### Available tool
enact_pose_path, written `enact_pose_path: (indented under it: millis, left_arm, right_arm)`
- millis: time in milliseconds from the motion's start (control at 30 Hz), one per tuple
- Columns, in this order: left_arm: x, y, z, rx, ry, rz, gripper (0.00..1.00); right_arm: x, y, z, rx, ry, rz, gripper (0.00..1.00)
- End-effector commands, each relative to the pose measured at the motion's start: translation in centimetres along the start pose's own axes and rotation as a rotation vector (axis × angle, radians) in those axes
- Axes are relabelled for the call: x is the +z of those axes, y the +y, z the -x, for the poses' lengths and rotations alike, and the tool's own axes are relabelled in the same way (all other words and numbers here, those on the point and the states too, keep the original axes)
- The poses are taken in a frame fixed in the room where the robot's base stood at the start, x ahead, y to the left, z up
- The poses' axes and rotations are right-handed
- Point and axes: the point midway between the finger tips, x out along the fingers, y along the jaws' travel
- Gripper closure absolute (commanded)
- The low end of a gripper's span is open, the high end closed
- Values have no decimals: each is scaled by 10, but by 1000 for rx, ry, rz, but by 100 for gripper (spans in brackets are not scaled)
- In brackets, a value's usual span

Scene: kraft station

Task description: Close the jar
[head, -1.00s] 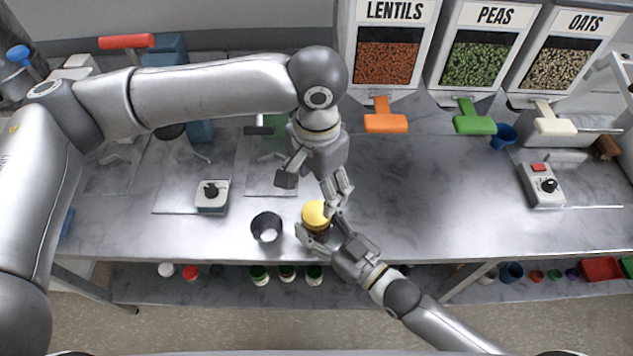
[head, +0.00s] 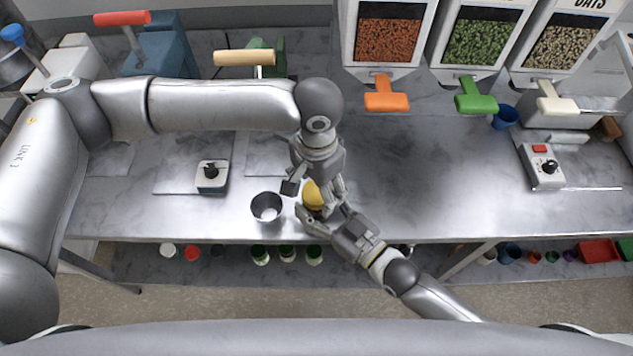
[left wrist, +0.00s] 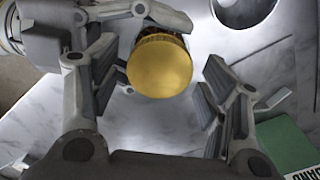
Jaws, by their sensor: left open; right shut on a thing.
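The jar stands near the front edge of the counter, with a round yellow-gold lid (head: 313,195) over its top. In the left wrist view the lid (left wrist: 159,68) hides most of the jar; only a brown strip (left wrist: 160,35) shows behind it. Whether the lid is seated tightly cannot be told. My right gripper (head: 320,214) is shut on the jar from the front right. My left gripper (head: 313,188) points down over the lid; it is open, its fingers (left wrist: 158,95) on either side of the lid and apart from it.
A grey metal cup (head: 266,207) stands just left of the jar. A small device with a black knob (head: 212,176) is further left. Dispensers with orange (head: 386,94) and green (head: 476,96) handles stand at the back.

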Motion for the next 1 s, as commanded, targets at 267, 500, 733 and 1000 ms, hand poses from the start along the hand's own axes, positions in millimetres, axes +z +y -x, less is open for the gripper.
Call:
enact_pose_path:
  millis: [267, 500, 733, 1000]
  left_arm:
    - [0, 0, 0, 0, -1, 0, 57]
    - [0, 0, 0, 0, -1, -5, 78]
    - [1, 0, 0, 1, -2, -241, 78]
    - [1, 0, 0, 1, -2, -724, 78]
  right_arm:
    - [0, 0, 0, 0, -1, -1, 100]
    - [0, 0, 0, 0, 0, -1, 100]
    - [0, 0, 0, 0, 0, -1, 100]
    - [0, 0, 0, 0, 0, -1, 100]
